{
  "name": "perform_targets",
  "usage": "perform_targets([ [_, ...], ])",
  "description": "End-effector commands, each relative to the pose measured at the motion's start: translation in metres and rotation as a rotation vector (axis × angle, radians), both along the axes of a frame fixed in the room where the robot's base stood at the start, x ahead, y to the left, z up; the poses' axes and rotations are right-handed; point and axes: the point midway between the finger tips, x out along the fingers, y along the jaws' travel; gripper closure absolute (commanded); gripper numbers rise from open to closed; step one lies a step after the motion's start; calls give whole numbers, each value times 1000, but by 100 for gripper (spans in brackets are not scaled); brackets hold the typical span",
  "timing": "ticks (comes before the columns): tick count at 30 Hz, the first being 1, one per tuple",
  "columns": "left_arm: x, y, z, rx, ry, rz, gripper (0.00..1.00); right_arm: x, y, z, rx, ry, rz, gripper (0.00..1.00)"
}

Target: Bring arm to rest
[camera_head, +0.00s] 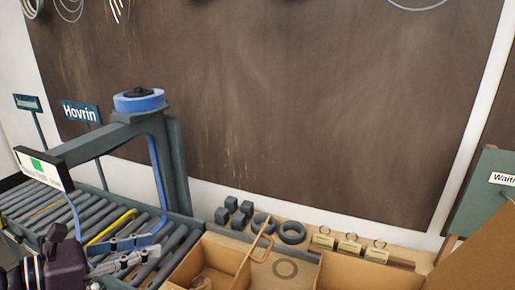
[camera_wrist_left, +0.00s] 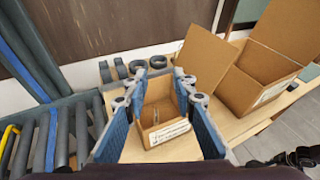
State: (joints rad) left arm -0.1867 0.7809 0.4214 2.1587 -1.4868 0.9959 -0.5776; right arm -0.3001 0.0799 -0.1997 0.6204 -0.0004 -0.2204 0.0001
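My left gripper (camera_head: 152,247) is over the grey roller conveyor (camera_head: 180,238) at the lower left in the head view. Its two blue-padded fingers are apart with nothing between the pads. In the left wrist view the fingers (camera_wrist_left: 160,84) frame a small open cardboard box (camera_wrist_left: 164,103), which lies beyond them and is not held. That wrist view also shows a bigger open box (camera_wrist_left: 262,68) to the right.
A grey post and beam with a blue-ringed top (camera_head: 139,100) rises beside the conveyor. Dark blocks (camera_head: 240,215), rings (camera_head: 292,232) and small tagged items (camera_head: 349,245) stand along the back of the wooden bench. An open box (camera_head: 370,272) sits at the front.

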Motion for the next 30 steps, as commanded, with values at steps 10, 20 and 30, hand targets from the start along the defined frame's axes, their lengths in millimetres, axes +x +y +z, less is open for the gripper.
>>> perform_targets([
  [10,16,-7,86,-957,-7,245,75,0,1,0,1,0,-1,60],
  [20,18,87,4,-1864,253,795,75,0,1,0,1,0,-1,60],
  [30,-79,54,-205,-2367,740,1667,75,0,1,0,1,-1,0,60],
])
